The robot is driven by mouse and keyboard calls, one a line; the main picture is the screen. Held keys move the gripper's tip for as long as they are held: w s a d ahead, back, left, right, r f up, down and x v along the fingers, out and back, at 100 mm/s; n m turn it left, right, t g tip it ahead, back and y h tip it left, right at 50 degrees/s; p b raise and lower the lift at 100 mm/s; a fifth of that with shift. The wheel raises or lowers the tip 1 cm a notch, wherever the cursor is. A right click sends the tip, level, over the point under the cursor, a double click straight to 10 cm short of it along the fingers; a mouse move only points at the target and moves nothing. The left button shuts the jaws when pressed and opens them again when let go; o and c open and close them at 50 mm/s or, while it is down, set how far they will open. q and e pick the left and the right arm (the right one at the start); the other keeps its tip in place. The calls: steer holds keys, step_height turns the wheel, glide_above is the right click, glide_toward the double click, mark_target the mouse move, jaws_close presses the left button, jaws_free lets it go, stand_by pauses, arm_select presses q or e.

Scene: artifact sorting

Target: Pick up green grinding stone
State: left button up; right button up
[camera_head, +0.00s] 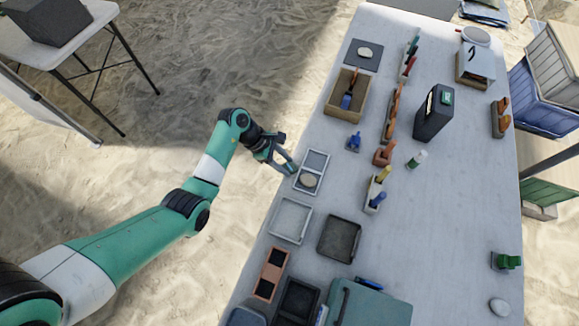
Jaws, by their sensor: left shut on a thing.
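My left gripper (290,168) is at the table's left edge, beside a pale two-part tray (318,157). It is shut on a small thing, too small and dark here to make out. A round beige stone (308,180) lies in the near part of that tray, just right of the fingertips. A green piece (509,262) sits on a dark holder at the table's right side, far from my gripper. I cannot tell whether it is the green grinding stone. My right gripper is not in view.
The white table (440,210) holds an open wooden box (349,96), a dark grey box (434,112), a white tray (291,220) and a dark tray (340,238). A teal case (370,305) is at the front. The table's right middle is mostly clear.

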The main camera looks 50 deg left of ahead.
arm_select(q)
jaws_close()
steer(key=shift+r, duration=0.3)
steer(key=r+p, duration=0.1)
steer(key=r, duration=0.1)
steer(key=r+p, duration=0.2)
steer(key=shift+s+d, duration=0.2)
steer(key=s+d+r+p, duration=0.7)
steer(key=s+d+r, duration=0.1)
steer(key=s, duration=0.3)
steer(key=shift+r, duration=0.2)
